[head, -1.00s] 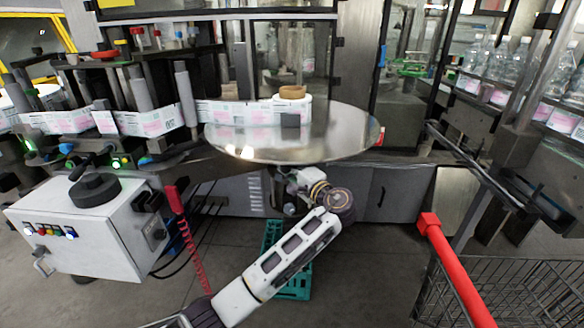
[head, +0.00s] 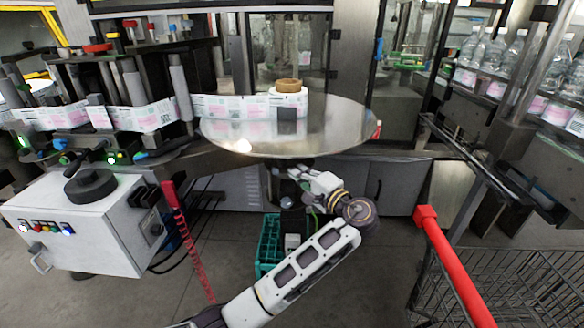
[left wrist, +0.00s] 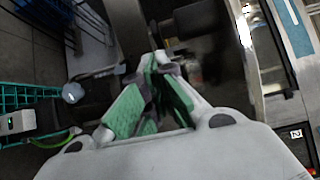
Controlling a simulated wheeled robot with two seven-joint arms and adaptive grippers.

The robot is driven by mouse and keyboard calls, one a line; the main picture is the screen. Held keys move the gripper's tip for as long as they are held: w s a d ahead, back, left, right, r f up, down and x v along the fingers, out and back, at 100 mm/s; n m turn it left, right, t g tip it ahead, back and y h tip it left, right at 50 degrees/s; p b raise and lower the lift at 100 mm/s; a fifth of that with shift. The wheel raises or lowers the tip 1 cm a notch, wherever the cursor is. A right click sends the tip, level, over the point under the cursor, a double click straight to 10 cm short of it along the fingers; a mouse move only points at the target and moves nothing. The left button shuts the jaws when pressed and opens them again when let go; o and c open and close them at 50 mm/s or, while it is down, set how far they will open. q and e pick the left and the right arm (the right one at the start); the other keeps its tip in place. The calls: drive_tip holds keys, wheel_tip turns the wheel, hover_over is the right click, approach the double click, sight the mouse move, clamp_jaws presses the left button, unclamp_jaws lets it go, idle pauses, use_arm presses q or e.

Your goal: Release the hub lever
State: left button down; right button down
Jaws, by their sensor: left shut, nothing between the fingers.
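My left gripper (head: 294,173) is under the front edge of the round steel reel plate (head: 345,130). Its green-padded fingers come together at the tips in the left wrist view (left wrist: 156,66), with nothing between them. A grey ball knob (left wrist: 73,92), possibly the end of the hub lever, shows left of the fingers and apart from them. The rest of the lever cannot be made out. On the plate stands a white label roll (head: 288,104) with a brown core (head: 288,86). My right gripper is not in view.
A green crate (head: 268,245) stands on the floor below the plate.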

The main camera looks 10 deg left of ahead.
use_arm(q)
drive_tip(key=shift+v, duration=2.35)
